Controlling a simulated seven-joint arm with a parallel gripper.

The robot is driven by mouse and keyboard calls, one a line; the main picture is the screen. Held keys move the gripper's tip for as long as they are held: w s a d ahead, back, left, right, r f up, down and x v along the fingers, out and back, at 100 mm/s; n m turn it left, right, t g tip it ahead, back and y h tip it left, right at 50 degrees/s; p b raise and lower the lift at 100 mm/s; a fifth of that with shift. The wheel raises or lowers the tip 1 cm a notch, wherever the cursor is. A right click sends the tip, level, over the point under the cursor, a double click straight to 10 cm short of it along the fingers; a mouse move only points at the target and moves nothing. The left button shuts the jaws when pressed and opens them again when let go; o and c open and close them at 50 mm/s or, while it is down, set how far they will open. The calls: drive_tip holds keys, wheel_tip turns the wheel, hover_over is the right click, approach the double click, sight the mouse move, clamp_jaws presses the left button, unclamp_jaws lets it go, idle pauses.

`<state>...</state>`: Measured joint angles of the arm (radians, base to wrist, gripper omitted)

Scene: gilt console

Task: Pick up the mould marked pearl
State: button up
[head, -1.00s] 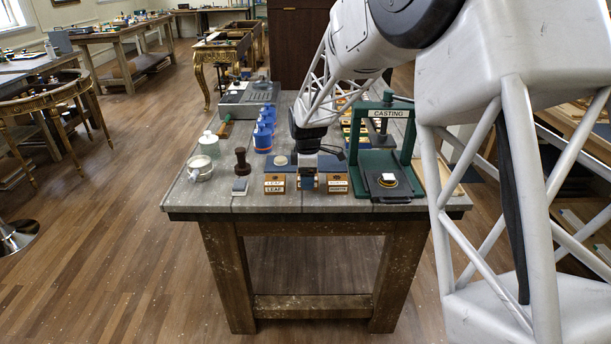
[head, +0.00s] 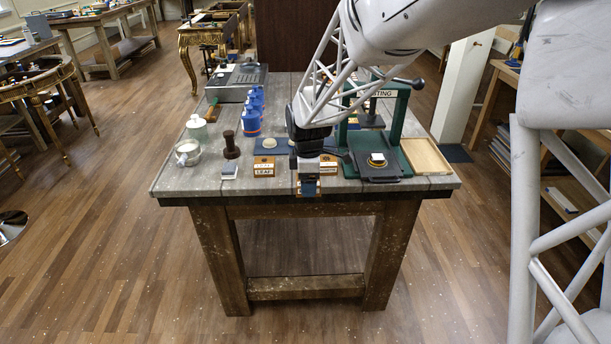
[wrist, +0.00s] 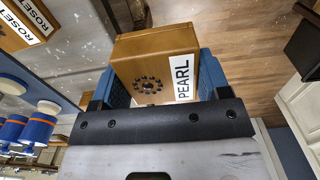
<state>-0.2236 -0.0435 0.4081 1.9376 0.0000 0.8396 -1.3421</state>
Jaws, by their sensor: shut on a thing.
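The mould marked PEARL (wrist: 152,68) is a gold-brown block with a white label and a ring of dark dots on its face. In the wrist view it sits between the two blue fingers of my gripper (wrist: 160,85), which is shut on it. In the head view my gripper (head: 308,186) is at the table's front edge, and a blue finger hides most of the mould. The wrist view shows floor behind the mould.
The LEAF mould (head: 264,169) stands left of my gripper, and a ROSETTE mould (wrist: 28,28) shows in the wrist view. A green casting press (head: 405,112) and a shallow wooden tray (head: 426,157) are to the right.

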drive_tip(key=shift+s, duration=0.2)
drive_tip(key=shift+d, duration=0.1)
idle(0.5)
drive_tip(key=w+d+r+m, duration=0.2)
drive_tip(key=w+d+r, duration=0.2)
drive_tip(key=w+d, duration=0.55)
wheel_tip(320, 180, up, 3)
drive_tip(key=m, duration=0.1)
hover_over(378, 157)
drive_tip(key=shift+f, duration=0.1)
drive_tip(key=shift+f, duration=3.1)
drive_tip(key=shift+f, duration=0.7)
idle(1.5)
